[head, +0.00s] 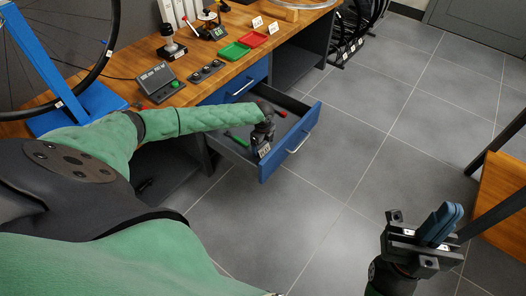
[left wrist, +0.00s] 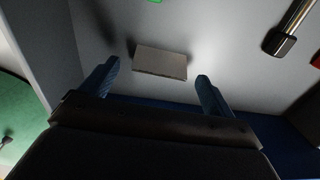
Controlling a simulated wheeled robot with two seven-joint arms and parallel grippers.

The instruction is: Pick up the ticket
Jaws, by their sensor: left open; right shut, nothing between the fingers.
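The ticket (left wrist: 160,62), a small pale grey rectangle, lies flat on the floor of the open drawer (head: 268,172). My left gripper (left wrist: 158,74) is open and points down into the drawer, with one finger on each side of the ticket's near edge. The ticket is not gripped; the exact height of the fingers above it is hard to tell. In the head view my left gripper (head: 262,147) is inside the drawer near its front, and I cannot make out the ticket there. My right gripper (head: 440,222) is shut and empty above the floor at the lower right.
A green-handled tool (head: 237,141) and a red item (head: 279,113) lie in the drawer. A metal rod with a black end (left wrist: 290,30) lies right of the ticket. The drawer front is close to my left gripper. The workbench (head: 135,62) above holds trays and devices.

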